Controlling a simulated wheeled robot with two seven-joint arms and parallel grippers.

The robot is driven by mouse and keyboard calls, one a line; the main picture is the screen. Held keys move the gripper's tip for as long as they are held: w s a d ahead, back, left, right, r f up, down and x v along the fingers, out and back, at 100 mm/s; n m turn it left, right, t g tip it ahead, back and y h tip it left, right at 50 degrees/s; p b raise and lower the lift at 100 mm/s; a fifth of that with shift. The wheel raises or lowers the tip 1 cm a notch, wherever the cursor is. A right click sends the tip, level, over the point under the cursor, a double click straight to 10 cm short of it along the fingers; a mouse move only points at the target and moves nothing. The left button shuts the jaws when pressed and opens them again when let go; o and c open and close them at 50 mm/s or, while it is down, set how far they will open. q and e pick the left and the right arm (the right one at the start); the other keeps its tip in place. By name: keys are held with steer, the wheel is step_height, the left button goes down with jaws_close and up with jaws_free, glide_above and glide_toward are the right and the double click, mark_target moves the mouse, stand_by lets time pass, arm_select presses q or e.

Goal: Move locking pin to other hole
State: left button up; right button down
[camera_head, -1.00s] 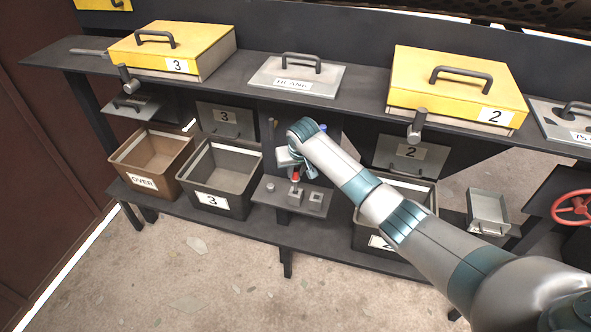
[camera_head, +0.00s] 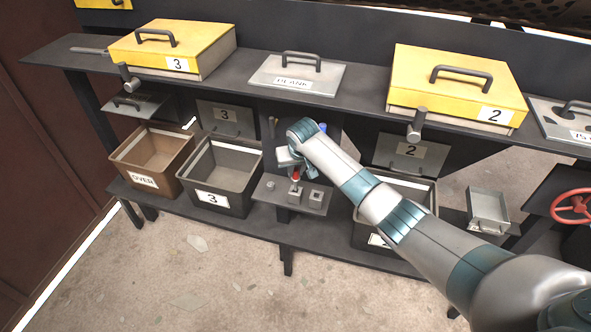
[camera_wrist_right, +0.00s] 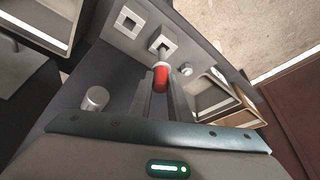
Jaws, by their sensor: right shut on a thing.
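The locking pin (camera_wrist_right: 160,79) has a red head and a short grey shaft. In the right wrist view it is between the two fingers of my right gripper (camera_wrist_right: 160,92), which is shut on it. The red head also shows in the head view (camera_head: 296,175), below my right gripper (camera_head: 296,165). Two grey blocks with square holes stand on a small shelf. The pin lines up with one hole block (camera_wrist_right: 163,46); I cannot tell whether its tip is inside the hole. The other hole block (camera_wrist_right: 130,22) is beside it and looks empty. My left gripper is out of view.
A small round grey knob (camera_head: 270,185) sits on the shelf left of the blocks. Bin 3 (camera_head: 222,178) stands to the left and bin 2 (camera_head: 430,190) to the right, partly behind my arm. The upper bench (camera_head: 350,85) overhangs the work spot.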

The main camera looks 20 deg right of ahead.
steer(key=shift+f+b, duration=0.9)
steer(key=shift+f, duration=1.65)
stand_by(1.3)
steer(key=c, duration=1.6)
jaws_free()
steer(key=shift+o, duration=0.2)
step_height(320, 180, up, 6)
steer(key=p, duration=0.6)
steer(key=shift+f, duration=0.1)
steer(key=shift+r+p, duration=0.8)
steer(key=shift+r, duration=0.35)
